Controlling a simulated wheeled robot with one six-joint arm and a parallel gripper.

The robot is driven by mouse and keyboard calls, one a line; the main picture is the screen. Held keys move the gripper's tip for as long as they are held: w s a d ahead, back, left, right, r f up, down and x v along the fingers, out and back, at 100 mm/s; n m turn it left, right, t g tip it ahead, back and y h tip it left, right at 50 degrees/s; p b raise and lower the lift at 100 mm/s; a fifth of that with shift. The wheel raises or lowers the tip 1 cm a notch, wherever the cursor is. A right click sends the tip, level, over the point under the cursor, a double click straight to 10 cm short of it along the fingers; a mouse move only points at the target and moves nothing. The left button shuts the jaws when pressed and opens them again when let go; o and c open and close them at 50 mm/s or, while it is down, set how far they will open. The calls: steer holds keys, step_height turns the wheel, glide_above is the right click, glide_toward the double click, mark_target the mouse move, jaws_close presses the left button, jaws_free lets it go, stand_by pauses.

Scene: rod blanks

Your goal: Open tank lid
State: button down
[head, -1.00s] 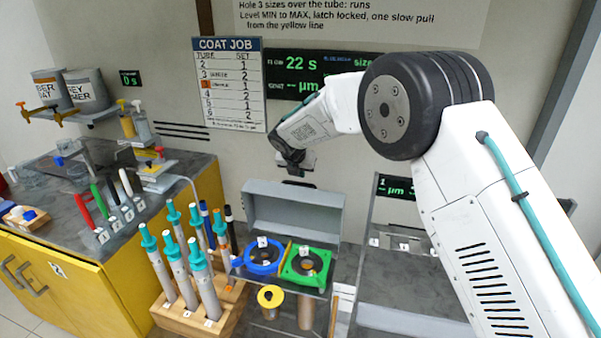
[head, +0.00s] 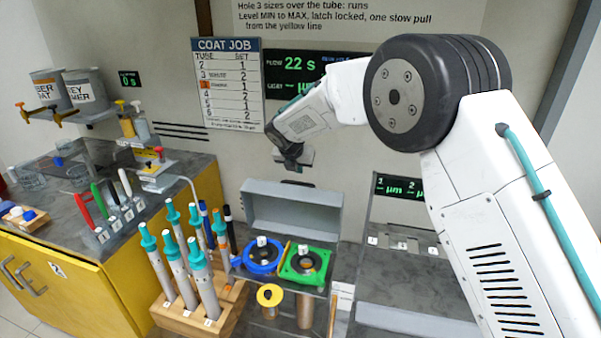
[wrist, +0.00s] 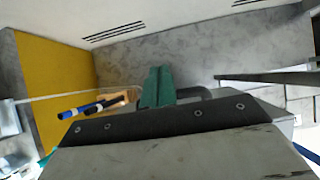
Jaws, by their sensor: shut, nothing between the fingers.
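The grey tank lid (head: 292,212) stands raised at the back of the tank in the head view. The open tank front shows a blue ring (head: 262,256) and a green square holder (head: 305,263). My gripper (head: 294,167) is above the lid's top edge, apart from it and empty. In the wrist view its teal fingers (wrist: 157,88) are closed together. A grey plate with a dark, screwed strip (wrist: 160,125) fills the bottom there; I cannot tell whether it is the lid or my own part. It hides what lies below.
A wooden rack (head: 195,318) of teal-capped tubes stands left of the tank. Blue and black pens (wrist: 90,107) show in the wrist view. A yellow cabinet (head: 95,290) is at the left. A grey framed station (head: 405,275) stands at the right.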

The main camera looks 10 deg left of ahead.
step_height(320, 180, up, 10)
steer(key=s+g, duration=0.1)
steer(key=s, duration=0.1)
steer(key=s+f+g, duration=0.1)
steer(key=s, duration=0.2)
steer(key=s+f+g, duration=0.1)
steer(key=s, duration=0.2)
steer(key=shift+f, duration=0.15)
steer(key=x, duration=0.9)
steer(key=shift+w+a+f, duration=0.2)
steer(key=shift+a, duration=0.05)
steer(key=shift+w, duration=0.1)
